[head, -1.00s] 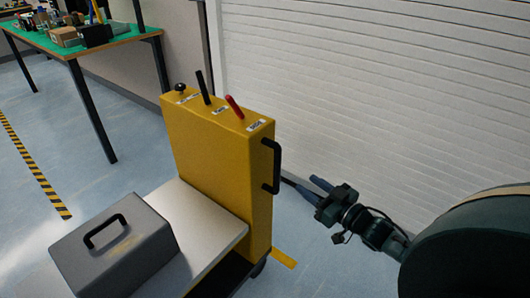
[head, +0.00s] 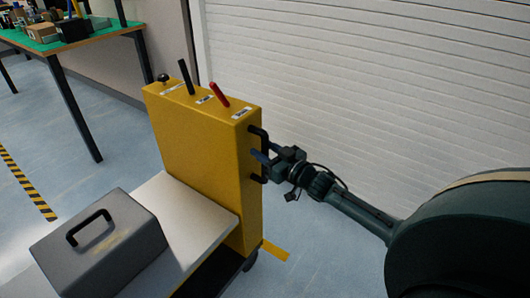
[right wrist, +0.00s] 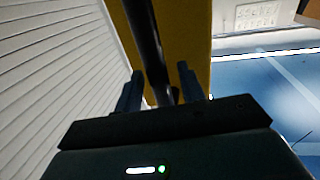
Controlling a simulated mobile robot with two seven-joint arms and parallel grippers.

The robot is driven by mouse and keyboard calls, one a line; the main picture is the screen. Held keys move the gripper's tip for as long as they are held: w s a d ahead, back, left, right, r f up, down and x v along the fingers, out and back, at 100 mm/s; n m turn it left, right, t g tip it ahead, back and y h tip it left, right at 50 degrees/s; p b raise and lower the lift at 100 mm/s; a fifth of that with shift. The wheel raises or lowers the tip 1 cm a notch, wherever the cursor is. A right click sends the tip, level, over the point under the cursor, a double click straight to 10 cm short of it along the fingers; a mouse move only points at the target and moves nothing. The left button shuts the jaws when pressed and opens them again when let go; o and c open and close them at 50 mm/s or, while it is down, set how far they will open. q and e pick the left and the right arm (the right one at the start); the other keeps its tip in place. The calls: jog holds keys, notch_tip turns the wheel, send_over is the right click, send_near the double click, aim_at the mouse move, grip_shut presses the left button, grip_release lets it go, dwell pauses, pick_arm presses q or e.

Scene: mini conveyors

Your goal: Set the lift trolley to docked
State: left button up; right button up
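The lift trolley is a yellow upright column (head: 195,155) with a pale flat platform (head: 205,222) at its left. A black knob, a black lever (head: 186,77) and a red lever (head: 219,95) stand on its labelled top. A black handle (head: 264,135) is on its right side. My right gripper (head: 263,156) is at this handle. In the right wrist view my open fingers (right wrist: 160,88) stand on either side of the black handle bar (right wrist: 147,45), with gaps visible. My left gripper is not in view.
A grey case (head: 98,243) with a black handle sits on the platform. A green-topped table (head: 75,40) with boxes stands at the back left. A white slatted shutter (head: 360,90) rises behind the trolley. Yellow tape (head: 275,250) and striped tape (head: 25,185) mark the floor.

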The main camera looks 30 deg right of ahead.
jog(key=shift+w, duration=0.15)
grip_shut()
dwell(0.4)
